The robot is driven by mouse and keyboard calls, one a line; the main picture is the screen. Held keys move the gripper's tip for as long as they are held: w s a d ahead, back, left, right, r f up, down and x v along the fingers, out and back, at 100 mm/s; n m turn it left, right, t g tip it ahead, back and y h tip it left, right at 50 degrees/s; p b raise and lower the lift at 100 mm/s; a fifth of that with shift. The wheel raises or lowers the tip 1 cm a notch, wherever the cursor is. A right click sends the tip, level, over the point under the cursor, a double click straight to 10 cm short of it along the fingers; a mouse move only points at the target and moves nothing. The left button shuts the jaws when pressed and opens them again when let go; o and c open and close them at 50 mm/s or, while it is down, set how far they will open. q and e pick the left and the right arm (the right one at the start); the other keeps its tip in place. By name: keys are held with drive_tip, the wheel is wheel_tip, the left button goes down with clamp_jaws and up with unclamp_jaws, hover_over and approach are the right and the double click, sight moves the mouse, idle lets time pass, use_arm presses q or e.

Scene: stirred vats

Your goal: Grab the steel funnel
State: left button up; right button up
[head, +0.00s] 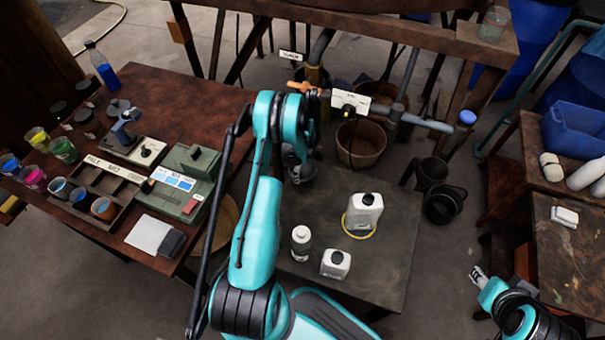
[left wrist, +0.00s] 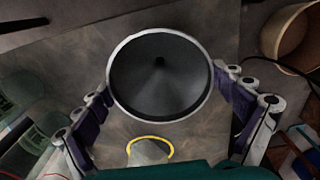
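The steel funnel (left wrist: 160,80) is in the left wrist view, a round grey cone with a bright rim and a dark hole. My left gripper (left wrist: 164,82) is open, with its fingers on either side of the funnel, close to the rim. I cannot tell whether they touch it. In the head view my left gripper (head: 300,172) is over the back left of the dark low table (head: 385,262). The funnel is mostly hidden there by my arm. My right gripper (head: 477,274) is at the lower right, away from the funnel; its opening is unclear.
On the low table stand a white jug (head: 364,211) with a yellow ring, a white bottle (head: 301,241) and a small white canister (head: 336,264). A brown bucket (head: 361,145) is behind. The left bench (head: 165,92) holds cups and boxes. A labelled pipe (head: 405,115) crosses behind my arm.

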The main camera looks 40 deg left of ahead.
use_arm(q)
drive_tip(key=c, duration=0.5)
